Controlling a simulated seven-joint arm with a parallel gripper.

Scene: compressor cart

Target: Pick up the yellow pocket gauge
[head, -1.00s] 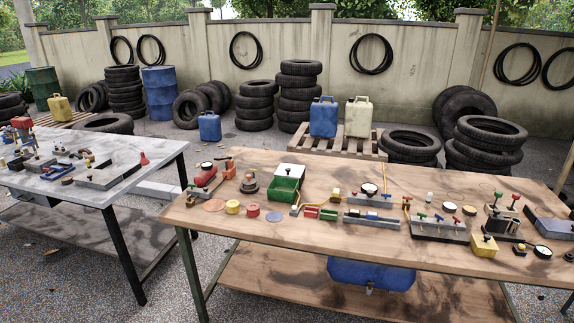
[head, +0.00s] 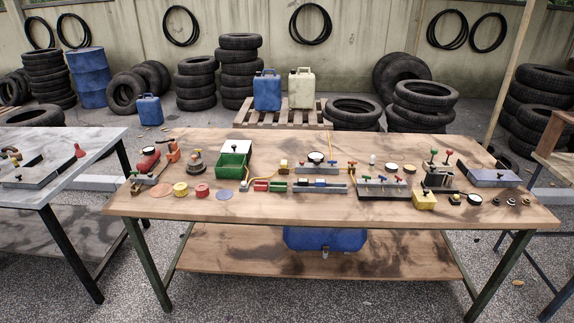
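I cannot make out for certain which item is the yellow pocket gauge. Yellow things on the wooden table (head: 300,212) are a boxy yellow block (head: 424,201) at the front right, a small yellow block (head: 284,166) near the middle, and a round yellow disc or roll (head: 180,189) at the left. Several round white-faced dials lie on the table, one (head: 316,157) at the back middle, one (head: 409,168) right of it, and one (head: 475,199) at the front right; their rims look dark. My gripper is not in view.
A green bin (head: 234,167), a valve manifold (head: 382,187) and a grey-blue plate (head: 493,178) crowd the tabletop. Its front strip is clear. A blue case (head: 325,239) sits below. Tyres and a pallet (head: 275,117) stand behind.

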